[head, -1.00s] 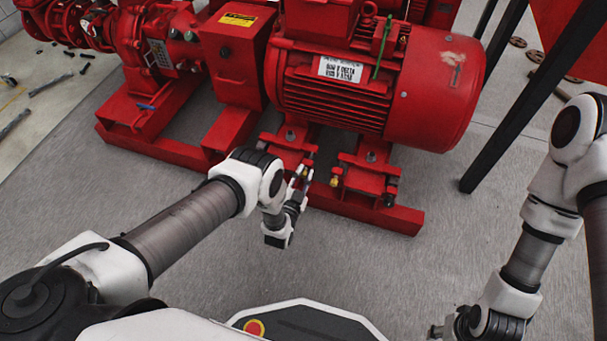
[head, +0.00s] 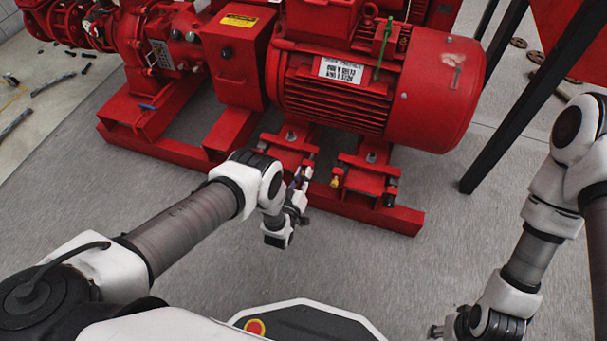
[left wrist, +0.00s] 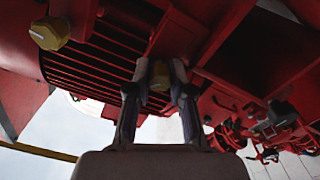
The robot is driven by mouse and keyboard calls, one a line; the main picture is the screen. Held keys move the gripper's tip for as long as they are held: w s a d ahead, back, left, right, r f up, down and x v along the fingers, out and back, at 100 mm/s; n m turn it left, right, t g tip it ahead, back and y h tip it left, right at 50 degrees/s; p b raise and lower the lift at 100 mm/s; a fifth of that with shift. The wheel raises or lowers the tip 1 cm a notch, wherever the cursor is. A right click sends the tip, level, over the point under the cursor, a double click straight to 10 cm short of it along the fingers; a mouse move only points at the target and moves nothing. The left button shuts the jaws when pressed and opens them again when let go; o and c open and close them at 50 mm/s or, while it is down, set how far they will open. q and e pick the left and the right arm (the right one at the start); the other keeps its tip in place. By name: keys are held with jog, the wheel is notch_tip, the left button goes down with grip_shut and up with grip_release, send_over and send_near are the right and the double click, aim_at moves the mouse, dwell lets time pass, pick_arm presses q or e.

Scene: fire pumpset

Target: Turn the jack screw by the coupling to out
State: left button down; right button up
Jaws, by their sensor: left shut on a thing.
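My left gripper (head: 300,186) is at the near side of the motor's left foot, on the side by the red coupling guard (head: 236,62). In the left wrist view its two fingers are shut on the brass-yellow head of a jack screw (left wrist: 160,75), one finger on each side. In the head view the gripper mostly hides this screw. A second yellow jack screw (head: 335,181) sits at the motor's other foot, to the right; it also shows in the left wrist view (left wrist: 48,34), clear of the fingers. My right gripper (head: 440,330) is low at the bottom edge, its fingers unclear.
The red motor (head: 375,85) overhangs the feet, and the red base rail (head: 365,210) runs beneath them. A dark slanted leg (head: 530,95) stands at the right. The grey floor in front of the pumpset is clear.

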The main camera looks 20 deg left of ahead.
pick_arm(q)
jog(key=n, duration=0.3)
jog(key=shift+f+n, duration=0.1)
jog(key=shift+n, duration=2.1)
jog(key=c, duration=1)
grip_release()
jog(key=shift+s, duration=0.1)
jog(key=s, duration=0.8)
jog(key=shift+a, duration=0.15)
